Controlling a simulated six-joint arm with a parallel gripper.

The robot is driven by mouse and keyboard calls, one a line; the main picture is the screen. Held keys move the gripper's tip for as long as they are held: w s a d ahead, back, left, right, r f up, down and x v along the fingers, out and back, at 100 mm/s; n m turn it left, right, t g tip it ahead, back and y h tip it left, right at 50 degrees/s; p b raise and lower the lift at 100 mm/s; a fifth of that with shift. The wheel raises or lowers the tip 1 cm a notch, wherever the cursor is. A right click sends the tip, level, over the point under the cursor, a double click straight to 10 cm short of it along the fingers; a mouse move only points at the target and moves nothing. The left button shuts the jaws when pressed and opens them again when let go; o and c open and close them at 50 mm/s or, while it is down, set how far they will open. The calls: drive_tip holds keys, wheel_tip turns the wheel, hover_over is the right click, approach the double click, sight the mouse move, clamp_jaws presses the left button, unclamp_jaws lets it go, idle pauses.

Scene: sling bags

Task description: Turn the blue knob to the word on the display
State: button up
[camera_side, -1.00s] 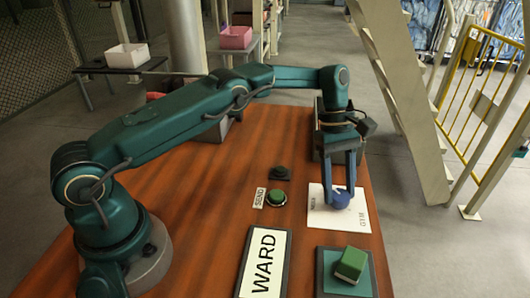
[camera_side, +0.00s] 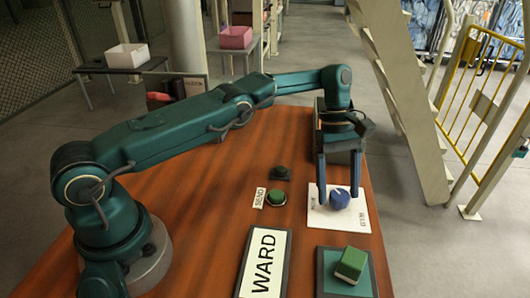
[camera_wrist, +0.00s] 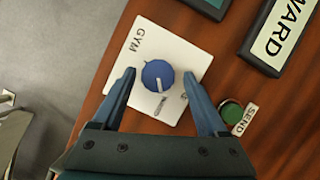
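The blue knob (camera_side: 339,198) sits on a white plate (camera_side: 322,222) with small printed words around it. In the wrist view the knob (camera_wrist: 158,75) has a white pointer line aimed down, toward a small word too blurred to read surely; GYM is at the plate's upper left (camera_wrist: 136,40). The display (camera_side: 264,262) reads WARD; part of it shows in the wrist view (camera_wrist: 282,30). My gripper (camera_wrist: 159,72) is open, its fingers on either side of the knob with gaps between. It also shows in the side view (camera_side: 338,194).
A green button (camera_side: 276,198) labelled SEND and a small dark block (camera_side: 281,173) stand left of the plate. A green block (camera_side: 351,263) rests on a teal pad (camera_side: 332,284) nearer the camera. The wooden table's right edge is close to the plate.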

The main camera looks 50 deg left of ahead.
drive_tip(key=shift+w+n, duration=0.15)
drive_tip(key=shift+n, duration=0.25)
drive_tip(key=shift+n+t, duration=0.3)
drive_tip(key=shift+n, duration=0.1)
